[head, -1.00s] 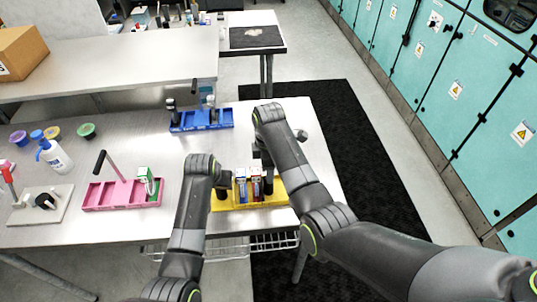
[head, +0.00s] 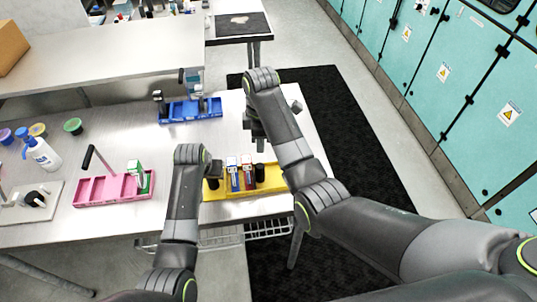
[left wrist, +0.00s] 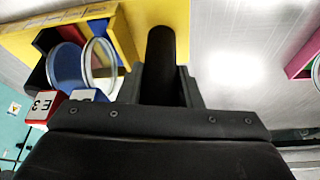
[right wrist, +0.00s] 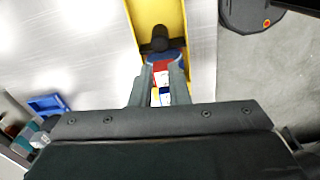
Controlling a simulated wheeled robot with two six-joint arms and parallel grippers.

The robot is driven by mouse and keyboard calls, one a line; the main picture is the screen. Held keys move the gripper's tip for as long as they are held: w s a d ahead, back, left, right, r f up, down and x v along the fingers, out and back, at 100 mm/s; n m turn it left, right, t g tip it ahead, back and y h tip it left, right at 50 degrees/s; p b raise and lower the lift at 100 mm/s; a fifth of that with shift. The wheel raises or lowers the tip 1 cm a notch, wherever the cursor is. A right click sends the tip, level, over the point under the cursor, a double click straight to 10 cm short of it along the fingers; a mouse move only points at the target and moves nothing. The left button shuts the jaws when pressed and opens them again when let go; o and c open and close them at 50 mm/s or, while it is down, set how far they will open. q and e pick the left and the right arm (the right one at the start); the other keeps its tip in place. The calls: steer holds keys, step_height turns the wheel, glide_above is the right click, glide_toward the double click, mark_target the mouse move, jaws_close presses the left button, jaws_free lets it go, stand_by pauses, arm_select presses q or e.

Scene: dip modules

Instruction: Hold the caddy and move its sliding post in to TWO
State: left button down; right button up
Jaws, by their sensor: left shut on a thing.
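The yellow caddy (head: 235,193) stands near the table's front edge and holds blue and red boxes (head: 247,178). A black post (head: 260,173) stands right of the boxes; it also shows in the right wrist view (right wrist: 158,38). My left gripper (head: 212,170) is at the caddy's left end, shut on a black upright handle (left wrist: 160,55). Round can-like ends (left wrist: 100,60) show beside it in the left wrist view. My right gripper (head: 257,138) is above and behind the caddy, apart from the post. Its fingers (right wrist: 162,88) look parted, with boxes showing below.
A pink caddy (head: 90,198) with a slanted black-gripped handle lies to the left. A blue caddy (head: 182,115) stands at the back. A white bottle (head: 42,152) and small cups are far left. Bare table lies between the pink and blue caddies.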

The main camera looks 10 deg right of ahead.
mark_target(258, 173)
steer(key=shift+d+f+m, duration=0.35)
steer(key=shift+d+m, duration=0.05)
steer(key=shift+m, duration=0.4)
steer(key=shift+c, duration=1.1)
steer(key=m, duration=0.1)
steer(key=d+f+m+y, duration=0.1)
steer(key=m, duration=0.1)
steer(key=shift+d+f, duration=0.1)
steer(key=shift+d, duration=0.05)
jaws_close()
steer(key=s+d+f+m+t+y, duration=0.15)
steer(key=d+m+y, duration=0.35)
steer(key=m, duration=1.1)
steer(key=s+d+f+m+t+y, duration=0.15)
steer(key=d+m, duration=0.65)
steer(key=m, duration=0.9)
steer(key=shift+g+y, duration=0.45)
steer(key=shift+g, duration=0.05)
steer(key=x, duration=0.9)
steer(key=shift+s+a+r, duration=0.2)
steer(key=shift+a, duration=0.15)
steer(key=a, duration=0.1)
steer(key=w+a, duration=0.1)
steer(key=a, duration=0.1)
steer(key=shift+a+f, duration=0.15)
steer(key=shift+f, duration=0.05)
steer(key=shift+a, duration=0.45)
